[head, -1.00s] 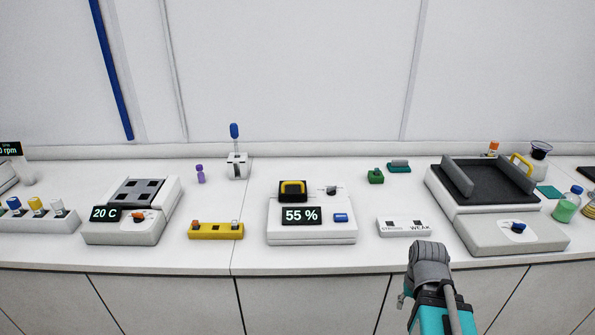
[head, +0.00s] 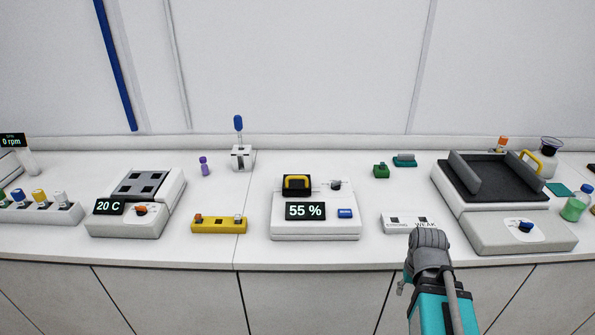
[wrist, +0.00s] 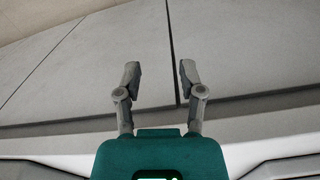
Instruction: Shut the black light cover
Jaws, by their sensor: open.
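A black block with a yellow handle (head: 297,187), which looks like the light cover, is at the back of a white device (head: 316,228) with a "55 %" display, in the middle of the head view. I cannot tell for sure whether it stands raised or lies down. My arm comes in at the lower right of the head view, in front of the counter and to the right of the device; its fingertips do not show clearly there. In the wrist view my gripper (wrist: 160,76) is open and empty, its two fingers apart over pale panels with dark seams.
A "STRONG/WEAK" block (head: 409,223) lies between my arm and the device. A yellow block (head: 219,226) and a "20 C" device (head: 160,218) stand left. A large device with a black tray (head: 490,183) stands right. Small green pieces (head: 381,171) lie behind.

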